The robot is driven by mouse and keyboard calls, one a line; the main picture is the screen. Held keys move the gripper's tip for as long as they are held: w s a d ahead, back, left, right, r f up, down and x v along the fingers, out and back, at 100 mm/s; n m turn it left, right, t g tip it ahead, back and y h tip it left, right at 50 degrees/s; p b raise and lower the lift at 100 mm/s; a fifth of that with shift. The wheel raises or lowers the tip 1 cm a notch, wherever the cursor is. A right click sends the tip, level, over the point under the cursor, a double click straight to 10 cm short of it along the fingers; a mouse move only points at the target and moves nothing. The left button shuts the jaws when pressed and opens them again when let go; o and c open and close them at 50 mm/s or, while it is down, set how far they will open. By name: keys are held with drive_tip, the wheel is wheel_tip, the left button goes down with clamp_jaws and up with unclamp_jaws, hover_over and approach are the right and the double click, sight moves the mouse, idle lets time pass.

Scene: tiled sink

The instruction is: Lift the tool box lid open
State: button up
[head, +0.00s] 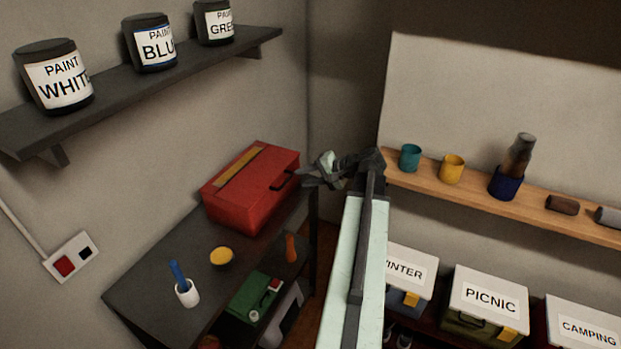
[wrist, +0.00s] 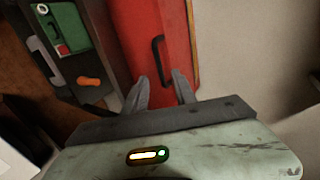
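The red tool box (head: 235,205) sits on the dark workbench in the corner with its lid down. A yellow-brown strip (head: 240,167) lies along the lid's top. Its dark handle (head: 284,179) is on the side facing my gripper (head: 306,179). In the wrist view the red tool box (wrist: 143,25) fills the upper middle, with the dark handle (wrist: 158,60) just beyond my gripper (wrist: 160,82). The two fingers are apart with nothing between them. The fingertips look close to the handle; I cannot tell whether they touch it.
The dark workbench (head: 150,285) also holds a yellow bowl (head: 221,257) and a white cup (head: 187,293) with a blue tool. An orange-handled item (head: 291,247) and a green case (head: 255,297) are nearby. A wooden shelf (head: 475,195) with cups runs along the right wall.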

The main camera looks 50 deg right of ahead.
sight(287, 182)
drive_tip(key=b+x, duration=0.4)
drive_tip(key=x, duration=0.4)
drive_tip(key=shift+w+a+f, duration=0.1)
drive_tip(key=shift+w+f, duration=0.15)
drive_tip(key=shift+w, duration=0.05)
drive_tip(key=shift+a, duration=0.1)
drive_tip(key=c, duration=0.5)
